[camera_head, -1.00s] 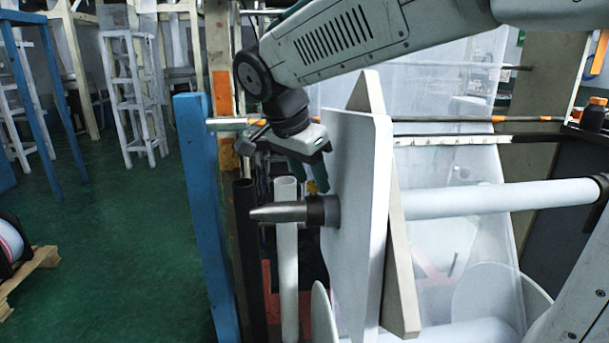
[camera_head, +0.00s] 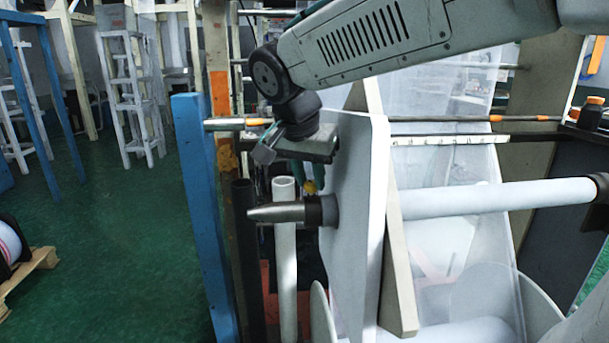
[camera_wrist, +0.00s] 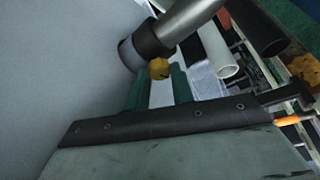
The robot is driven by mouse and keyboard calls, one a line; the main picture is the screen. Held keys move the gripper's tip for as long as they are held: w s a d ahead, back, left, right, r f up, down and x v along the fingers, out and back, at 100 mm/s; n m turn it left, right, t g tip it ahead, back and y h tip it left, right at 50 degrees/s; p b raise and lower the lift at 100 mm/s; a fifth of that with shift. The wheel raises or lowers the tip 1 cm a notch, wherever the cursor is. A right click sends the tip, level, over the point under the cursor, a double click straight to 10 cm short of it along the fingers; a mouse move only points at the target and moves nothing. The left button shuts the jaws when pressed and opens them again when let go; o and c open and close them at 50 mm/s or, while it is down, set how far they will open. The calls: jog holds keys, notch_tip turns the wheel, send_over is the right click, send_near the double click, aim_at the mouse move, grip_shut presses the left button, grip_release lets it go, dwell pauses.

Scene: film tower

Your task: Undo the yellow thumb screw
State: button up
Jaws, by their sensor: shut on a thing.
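The yellow thumb screw (camera_head: 310,187) sits on the dark collar (camera_head: 322,211) of the metal shaft, beside the white side plate (camera_head: 362,230). My gripper (camera_head: 312,182) reaches down onto the screw from above in the head view. In the wrist view the yellow screw (camera_wrist: 159,69) shows between the tips of my green fingers (camera_wrist: 160,80), against the collar (camera_wrist: 138,50). The fingers are shut on the screw. Part of the screw is hidden by the fingers in the head view.
The tapered metal shaft end (camera_head: 275,213) sticks out left of the collar. A blue post (camera_head: 203,210), a black tube (camera_head: 246,250) and a white tube (camera_head: 285,250) stand close by on the left.

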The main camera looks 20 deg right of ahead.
jog(key=shift+w+r, duration=0.15)
jog(key=o, duration=1)
jog(key=shift+a, duration=0.15)
jog(key=v, duration=0.7)
jog(key=shift+r, duration=0.25)
jog(key=shift+a, duration=0.1)
